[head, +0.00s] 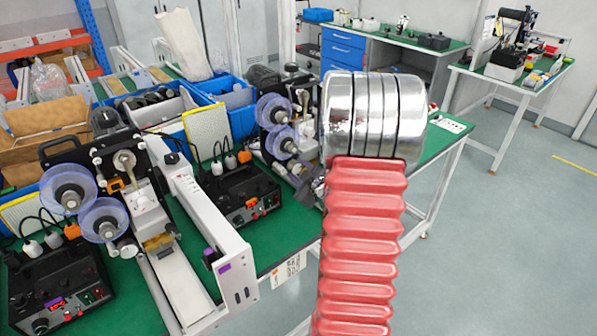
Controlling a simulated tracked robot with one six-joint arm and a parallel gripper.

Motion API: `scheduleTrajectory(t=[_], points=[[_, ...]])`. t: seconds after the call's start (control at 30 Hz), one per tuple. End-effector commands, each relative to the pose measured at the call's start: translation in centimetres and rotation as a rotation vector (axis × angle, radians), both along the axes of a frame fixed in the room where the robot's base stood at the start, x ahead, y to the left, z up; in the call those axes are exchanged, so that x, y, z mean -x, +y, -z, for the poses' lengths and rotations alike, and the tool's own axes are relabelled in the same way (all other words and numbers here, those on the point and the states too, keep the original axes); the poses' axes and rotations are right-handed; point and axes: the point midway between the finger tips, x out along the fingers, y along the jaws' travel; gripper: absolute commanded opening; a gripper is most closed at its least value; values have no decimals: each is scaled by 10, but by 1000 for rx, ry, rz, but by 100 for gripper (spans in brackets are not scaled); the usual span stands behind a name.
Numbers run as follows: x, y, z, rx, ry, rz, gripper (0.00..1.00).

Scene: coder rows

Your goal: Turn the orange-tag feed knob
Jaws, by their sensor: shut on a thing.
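I cannot make out the orange-tag feed knob; my own red ribbed and silver arm covers that part of the right coder. My gripper is not visible either, hidden behind the arm. The right coder (281,142) shows its two blue-clear reels left of my arm. The left coder (103,219) has similar reels and a long white conveyor (215,232). At that conveyor's near end is a small dark knob (209,257) with a purple tag (223,268) beside it. My arm stands well right of that knob.
Black control boxes (240,193) and (62,293) stand on the green bench beside the coders. Blue bins (232,103) sit behind. A white-framed table (510,80) stands at the back right. The grey floor (500,240) on the right is clear.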

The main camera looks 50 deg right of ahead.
Motion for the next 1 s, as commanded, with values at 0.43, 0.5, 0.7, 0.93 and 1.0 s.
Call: scheduleTrajectory(t=[0.43, 0.5, 0.7, 0.93, 1.0], points=[[2, -2, 1, -304, -27, 0, 11], [2, -3, 1, -351, -32, 0, 11], [2, -4, 1, -488, -47, 0, 11], [2, -6, 1, -642, -64, 1, 11], [2, -7, 1, -683, -69, 1, 11]])
